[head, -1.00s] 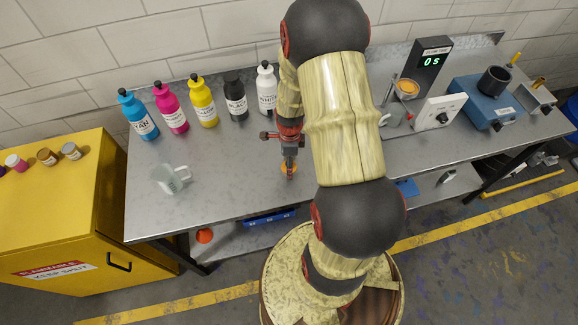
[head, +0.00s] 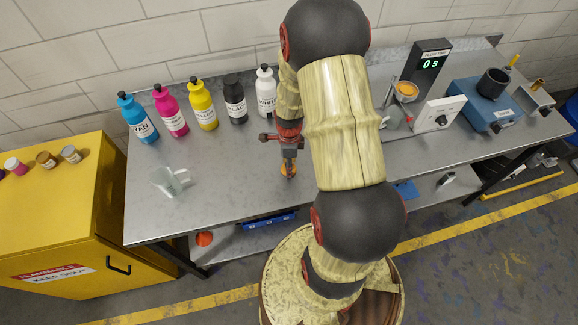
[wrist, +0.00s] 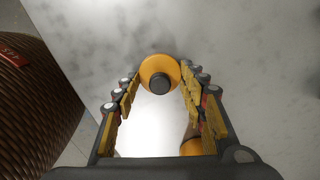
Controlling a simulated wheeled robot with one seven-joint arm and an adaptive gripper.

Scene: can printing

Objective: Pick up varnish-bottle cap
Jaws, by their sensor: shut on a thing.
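The varnish-bottle cap, an orange round piece (wrist: 160,68) with a dark knob at its middle, sits between my fingertips in the wrist view. My gripper (wrist: 160,78) is shut on it, a finger at each side. In the head view my gripper (head: 289,166) points down over the front middle of the bench, with orange showing at its fingertips. Another orange, cylinder-like shape (wrist: 191,140) shows lower in the wrist view, partly hidden by my gripper; I cannot tell what it is.
Ink bottles, including the cyan one (head: 137,118), stand along the back of the grey bench (head: 235,180). A clear jug (head: 171,181) is at the left. A timer (head: 427,66) and blue machine (head: 484,102) stand at the right. A yellow cabinet (head: 60,215) adjoins the left.

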